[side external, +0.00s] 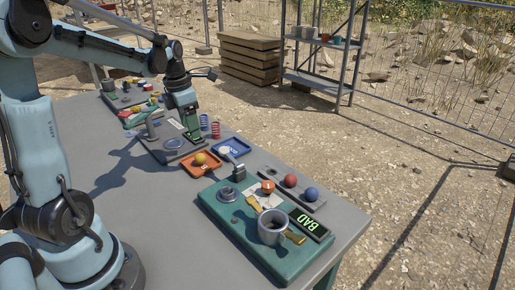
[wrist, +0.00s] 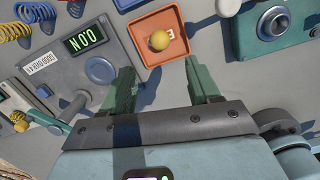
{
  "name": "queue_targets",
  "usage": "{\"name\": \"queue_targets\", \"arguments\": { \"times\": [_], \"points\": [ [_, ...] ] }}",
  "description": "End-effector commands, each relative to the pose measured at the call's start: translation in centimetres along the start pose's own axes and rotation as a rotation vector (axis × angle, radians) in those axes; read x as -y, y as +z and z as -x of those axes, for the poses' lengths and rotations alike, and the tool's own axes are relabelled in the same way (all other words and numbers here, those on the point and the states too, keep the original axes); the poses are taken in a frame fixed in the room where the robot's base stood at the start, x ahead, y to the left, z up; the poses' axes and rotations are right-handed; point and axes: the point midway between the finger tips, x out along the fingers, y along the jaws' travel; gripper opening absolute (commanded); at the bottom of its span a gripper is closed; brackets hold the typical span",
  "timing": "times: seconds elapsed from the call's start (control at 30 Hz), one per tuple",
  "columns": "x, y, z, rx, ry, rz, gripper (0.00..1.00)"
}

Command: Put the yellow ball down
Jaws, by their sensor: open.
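The yellow ball (side external: 200,159) rests in a square orange tray (side external: 187,170) on the grey table. In the wrist view the ball (wrist: 160,40) sits near the middle of the orange tray (wrist: 149,56), beside a white mark. My gripper (side external: 193,133) is above the table, behind the orange tray in the side view, and apart from the ball. In the wrist view its two green fingers (wrist: 159,73) are spread wide with nothing between them. The ball lies beyond the fingertips.
A blue tray (side external: 231,149) stands beside the orange one. A red ball (side external: 290,181) and a blue ball (side external: 312,194) sit on a grey holder. A grey mug (side external: 271,234) stands on a green board. Red and blue springs stand near my gripper. The table's near left is clear.

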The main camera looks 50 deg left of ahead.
Motion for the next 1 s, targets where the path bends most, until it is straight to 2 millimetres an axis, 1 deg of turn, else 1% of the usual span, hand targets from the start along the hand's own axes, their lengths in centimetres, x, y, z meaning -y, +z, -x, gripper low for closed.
{"name": "queue_targets", "arguments": {
  "times": [0.1,0.23,0.27,0.37,0.47,0.63,0.77,0.8,0.87,0.9,0.97,1.0],
  "points": [
    [0.0,0.0,1.0,0.000,0.000,0.000,0.61],
    [0.3,0.0,1.5,0.003,0.003,-0.024,0.61],
    [0.5,0.1,1.6,0.005,0.006,-0.047,0.61],
    [1.9,0.5,2.0,0.021,0.025,-0.201,0.61],
    [4.1,0.9,2.5,0.044,0.064,-0.465,0.61],
    [8.4,1.4,3.1,0.076,0.160,-1.006,0.61],
    [11.6,1.4,3.4,0.083,0.248,-1.418,0.61],
    [12.5,1.3,3.4,0.082,0.279,-1.543,0.61],
    [13.9,1.1,3.4,0.077,0.327,-1.731,0.61],
    [14.7,1.0,3.3,0.071,0.362,-1.856,0.61],
    [16.0,0.8,3.2,0.058,0.417,-2.041,0.61],
    [16.8,0.7,3.1,0.046,0.456,-2.161,0.61]
  ]
}}
